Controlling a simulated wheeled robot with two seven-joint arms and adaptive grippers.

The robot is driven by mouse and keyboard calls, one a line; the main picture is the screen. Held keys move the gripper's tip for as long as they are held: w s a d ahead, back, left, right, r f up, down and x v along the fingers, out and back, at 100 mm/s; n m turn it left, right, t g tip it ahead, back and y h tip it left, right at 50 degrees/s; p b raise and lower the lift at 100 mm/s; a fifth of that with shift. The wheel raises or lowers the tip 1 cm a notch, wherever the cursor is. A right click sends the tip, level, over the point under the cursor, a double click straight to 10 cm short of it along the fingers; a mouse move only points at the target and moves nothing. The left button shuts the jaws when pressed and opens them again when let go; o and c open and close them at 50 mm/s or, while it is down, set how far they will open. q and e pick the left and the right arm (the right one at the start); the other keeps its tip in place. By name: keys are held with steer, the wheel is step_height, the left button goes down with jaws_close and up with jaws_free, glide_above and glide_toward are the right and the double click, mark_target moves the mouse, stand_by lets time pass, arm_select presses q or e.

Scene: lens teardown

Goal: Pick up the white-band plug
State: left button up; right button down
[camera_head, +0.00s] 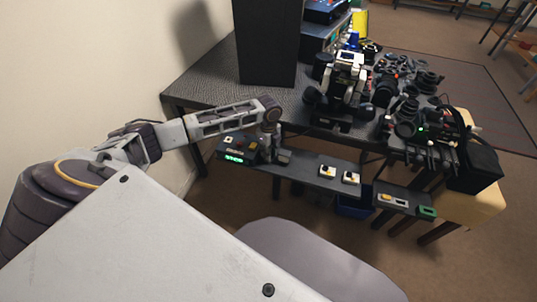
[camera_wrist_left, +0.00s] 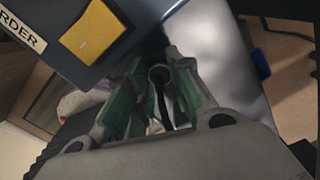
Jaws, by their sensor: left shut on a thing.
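My left gripper (camera_head: 270,152) is at the front edge of the dark table, by a narrow panel strip. In the left wrist view its green-padded fingers (camera_wrist_left: 160,95) are closed around a dark, round-ended plug (camera_wrist_left: 159,74) with a black cable running down from it. No white band shows on the visible part, so I cannot tell its marking. In the head view the plug is too small to make out behind the fingers. My right gripper is not in view.
The panel strip (camera_head: 308,180) carries a green display (camera_head: 236,157) and several switches. A tall black box (camera_head: 268,45) stands on the table (camera_head: 210,78). Dark devices crowd its right side. A blue bin (camera_head: 352,208) is below. In the wrist view a yellow switch (camera_wrist_left: 93,31) is close by.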

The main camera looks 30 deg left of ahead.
arm_select(q)
steer(key=shift+r, duration=0.1)
